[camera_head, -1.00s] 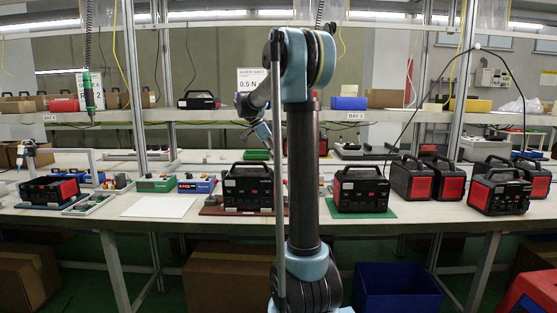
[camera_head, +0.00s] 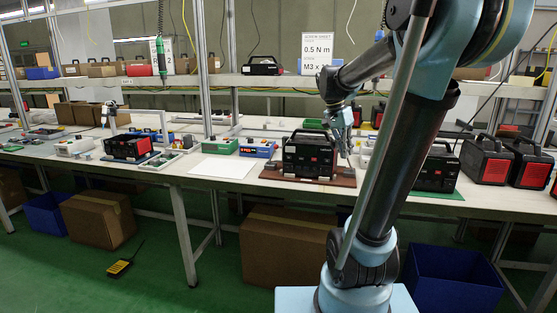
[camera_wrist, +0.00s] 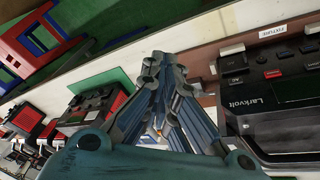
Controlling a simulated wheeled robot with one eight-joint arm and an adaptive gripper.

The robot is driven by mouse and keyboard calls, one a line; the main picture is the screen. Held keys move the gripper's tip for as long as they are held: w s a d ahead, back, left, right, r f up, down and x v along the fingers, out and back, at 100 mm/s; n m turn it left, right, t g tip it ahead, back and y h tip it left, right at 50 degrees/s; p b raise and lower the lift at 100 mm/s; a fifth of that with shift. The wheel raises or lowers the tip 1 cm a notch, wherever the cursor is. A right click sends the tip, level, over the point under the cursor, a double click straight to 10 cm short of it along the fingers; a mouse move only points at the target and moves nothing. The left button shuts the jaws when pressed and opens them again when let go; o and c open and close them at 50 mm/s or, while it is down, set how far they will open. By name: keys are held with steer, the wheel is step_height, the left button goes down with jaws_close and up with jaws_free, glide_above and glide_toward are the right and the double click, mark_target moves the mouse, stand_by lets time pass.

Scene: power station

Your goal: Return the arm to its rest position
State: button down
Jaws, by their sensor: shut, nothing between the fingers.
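My gripper (camera_head: 345,150) shows small in the head view, hanging from my bent arm. It appears just right of a black power station (camera_head: 310,153) that stands upright on a brown board (camera_head: 308,179). In the wrist view my gripper (camera_wrist: 165,65) has its fingers drawn together with nothing between them. A black case lettered "Larkvolt" (camera_wrist: 270,100) fills the right of that view, beside the fingers. I cannot tell the exact gap between them. My arm hides part of the bench to the right.
The long workbench (camera_head: 215,184) carries a white sheet (camera_head: 222,167), a red-faced unit (camera_head: 128,147) and more power stations (camera_head: 487,160) at right. A shelf (camera_head: 270,82) with boxes runs behind. A cardboard box (camera_head: 285,250) and blue bin (camera_head: 455,279) stand below.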

steer(key=s+a+f+n+t+y, duration=0.1)
steer(key=s+a+f+n, duration=0.1)
steer(key=s+f+n, duration=0.3)
steer(key=s+a+f+n+y, duration=0.2)
steer(key=s+f+n, duration=0.3)
steer(key=s+f, duration=0.8)
steer(key=s, duration=0.2)
steer(key=shift+s+a+n+t, duration=0.4)
steer(key=shift+f, duration=0.1)
steer(key=shift+w+f, duration=0.2)
steer(key=shift+w, duration=0.3)
